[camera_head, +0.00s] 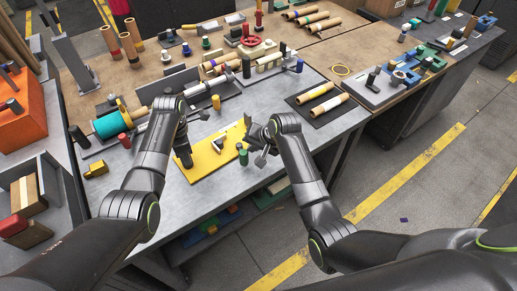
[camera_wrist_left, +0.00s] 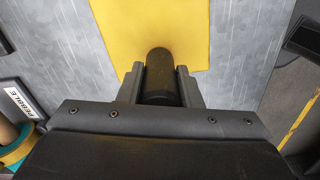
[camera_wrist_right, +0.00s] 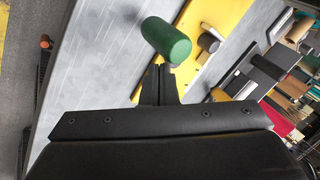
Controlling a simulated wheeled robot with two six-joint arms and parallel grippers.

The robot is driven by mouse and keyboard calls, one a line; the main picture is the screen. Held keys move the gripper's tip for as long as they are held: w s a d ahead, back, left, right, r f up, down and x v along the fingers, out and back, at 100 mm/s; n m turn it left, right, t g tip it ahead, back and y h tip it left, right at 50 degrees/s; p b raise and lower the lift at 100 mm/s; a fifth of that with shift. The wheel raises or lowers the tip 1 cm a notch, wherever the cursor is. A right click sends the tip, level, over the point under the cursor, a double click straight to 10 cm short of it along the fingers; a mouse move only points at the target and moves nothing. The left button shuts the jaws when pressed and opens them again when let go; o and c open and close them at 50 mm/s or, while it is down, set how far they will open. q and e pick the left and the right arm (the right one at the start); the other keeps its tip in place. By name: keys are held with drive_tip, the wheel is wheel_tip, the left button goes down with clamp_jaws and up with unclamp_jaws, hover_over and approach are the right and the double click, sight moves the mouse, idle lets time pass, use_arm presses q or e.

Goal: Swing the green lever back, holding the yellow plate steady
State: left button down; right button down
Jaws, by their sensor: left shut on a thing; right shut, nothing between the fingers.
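The yellow plate (camera_head: 208,163) lies flat on the grey bench top, and it also shows in the left wrist view (camera_wrist_left: 195,35). My left gripper (camera_head: 183,152) is shut on a black upright post (camera_wrist_left: 160,72) at the plate's left part. The green lever's rounded knob (camera_head: 243,157) stands at the plate's right end. My right gripper (camera_head: 258,146) is shut and empty beside it. In the right wrist view the green knob (camera_wrist_right: 166,40) is just beyond the closed fingertips (camera_wrist_right: 158,84); I cannot tell whether they touch. The lever's lower part is mostly hidden.
A teal and yellow roll (camera_head: 112,124) lies on the left of the bench. Two tan rolls (camera_head: 322,97) lie on a dark mat at the right. Blocks and a red handwheel (camera_head: 251,41) stand behind. The bench front by the plate is clear.

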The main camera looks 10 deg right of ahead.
drive_tip(key=shift+r, duration=1)
drive_tip(key=shift+r, duration=0.1)
drive_tip(key=r, duration=0.2)
drive_tip(key=d+r, duration=0.1)
drive_tip(key=shift+w+r, duration=0.15)
drive_tip(key=shift+w, duration=0.1)
use_arm(q)
unclamp_jaws()
drive_tip(key=shift+r, duration=0.1)
use_arm(e)
drive_tip(key=shift+r, duration=0.1)
idle(0.5)
use_arm(q)
drive_tip(key=shift+r+p, duration=1.4)
drive_tip(key=shift+p, duration=0.5)
use_arm(e)
drive_tip(key=shift+r, duration=1.75)
